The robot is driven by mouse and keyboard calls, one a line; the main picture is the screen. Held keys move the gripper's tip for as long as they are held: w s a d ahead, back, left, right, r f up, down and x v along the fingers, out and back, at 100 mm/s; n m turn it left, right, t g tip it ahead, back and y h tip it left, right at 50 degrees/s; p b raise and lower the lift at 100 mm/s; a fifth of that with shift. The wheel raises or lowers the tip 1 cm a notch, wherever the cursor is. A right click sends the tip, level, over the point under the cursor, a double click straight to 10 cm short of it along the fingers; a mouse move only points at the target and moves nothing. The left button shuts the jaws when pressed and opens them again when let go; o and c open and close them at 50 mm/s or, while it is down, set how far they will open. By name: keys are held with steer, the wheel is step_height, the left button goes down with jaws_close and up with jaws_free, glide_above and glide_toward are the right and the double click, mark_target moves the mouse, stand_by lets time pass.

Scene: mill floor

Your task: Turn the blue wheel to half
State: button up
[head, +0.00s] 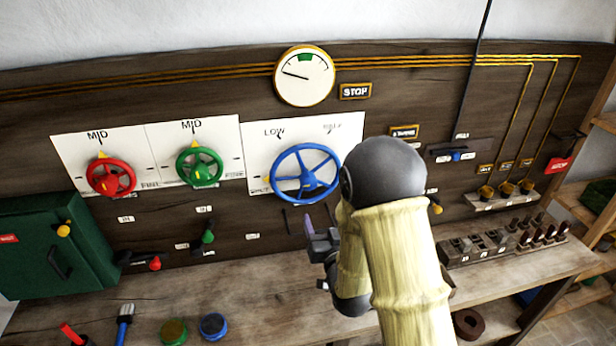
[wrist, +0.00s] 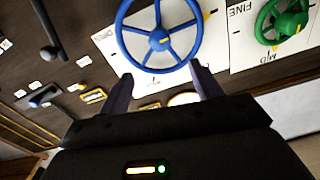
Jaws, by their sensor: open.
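The blue wheel (head: 306,180) is mounted on a white plate (head: 257,150) on the dark wooden panel. The plate reads LOW at upper left, and a fainter label at upper right looks like HALF; a lower-left label is partly hidden. The blue wheel also shows in the wrist view (wrist: 159,39), with a small yellow mark by its hub. My gripper (wrist: 161,73) is open and empty, its fingers spread either side of the wheel's near rim in that view. I cannot tell whether they touch it. In the head view my gripper (head: 310,226) is just below the wheel.
A red wheel (head: 111,177) and a green wheel (head: 199,167) sit left of the blue one, both with MID labels above. A round gauge (head: 304,77) and a STOP sign (head: 355,91) are above. A green box (head: 85,232) stands left on the wooden bench (head: 250,285).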

mark_target(310, 185)
steer(key=shift+w, duration=0.1)
steer(key=p+x, duration=0.8)
steer(key=x, duration=0.8)
steer(key=shift+w+a, duration=0.2)
steer(key=shift+w, duration=0.4)
steer(key=c, duration=1)
